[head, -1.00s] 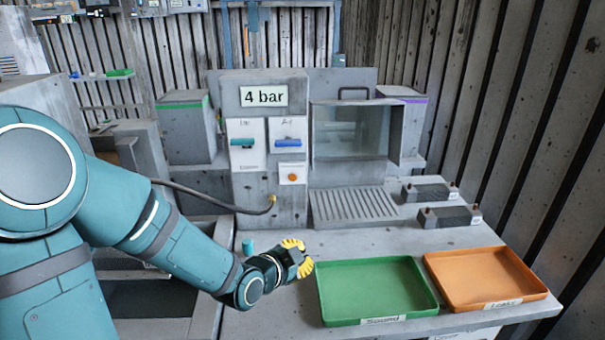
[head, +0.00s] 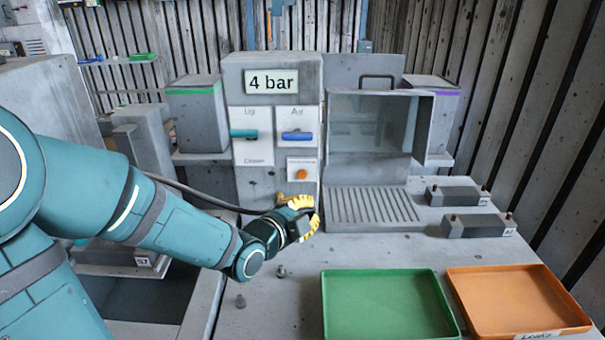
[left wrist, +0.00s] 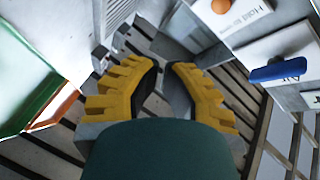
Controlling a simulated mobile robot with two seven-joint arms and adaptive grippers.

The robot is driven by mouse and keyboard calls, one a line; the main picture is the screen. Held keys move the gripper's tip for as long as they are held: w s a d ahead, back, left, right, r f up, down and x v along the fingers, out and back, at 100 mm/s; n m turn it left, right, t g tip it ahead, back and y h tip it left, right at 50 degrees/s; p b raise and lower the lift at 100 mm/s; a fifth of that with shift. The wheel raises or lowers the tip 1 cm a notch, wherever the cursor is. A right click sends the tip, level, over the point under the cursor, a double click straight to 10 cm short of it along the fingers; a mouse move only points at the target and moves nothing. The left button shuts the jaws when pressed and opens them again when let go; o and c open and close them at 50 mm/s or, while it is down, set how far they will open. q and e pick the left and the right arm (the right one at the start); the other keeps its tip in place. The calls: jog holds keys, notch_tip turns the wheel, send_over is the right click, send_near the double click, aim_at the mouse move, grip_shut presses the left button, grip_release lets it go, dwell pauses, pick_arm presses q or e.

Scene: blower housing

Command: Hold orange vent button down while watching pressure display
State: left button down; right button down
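The orange vent button (head: 302,174) is on a small white plate low on the grey control panel, below the blue lever. It also shows at the top of the left wrist view (left wrist: 222,6). The pressure display (head: 273,82) at the top of the panel reads "4 bar". My left gripper (head: 304,217) is below and in front of the button, apart from it. In the left wrist view the yellow fingers (left wrist: 160,72) are bent toward each other with a gap between the tips and nothing held. My right gripper is not in view.
A teal lever (head: 244,133) and a blue lever (head: 297,136) are on the panel above the button. A clear-fronted chamber (head: 372,122) stands to the right. A green tray (head: 385,305) and an orange tray (head: 515,300) lie at the front right. A dark hose (head: 185,188) runs behind my arm.

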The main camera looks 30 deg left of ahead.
aim_at(316, 180)
pick_arm(q)
jog(key=w+a+p, duration=0.3)
jog(key=w+a, duration=0.1)
jog(key=w, duration=0.3)
jog(key=shift+a, duration=0.2)
dwell(0.4)
jog(key=shift+w, duration=0.15)
dwell(1.0)
jog(key=shift+w+a+b, duration=0.2)
jog(key=shift+w+b, duration=0.1)
jog(key=shift+w+a, duration=0.2)
jog(key=shift+w, duration=0.1)
dwell(2.8)
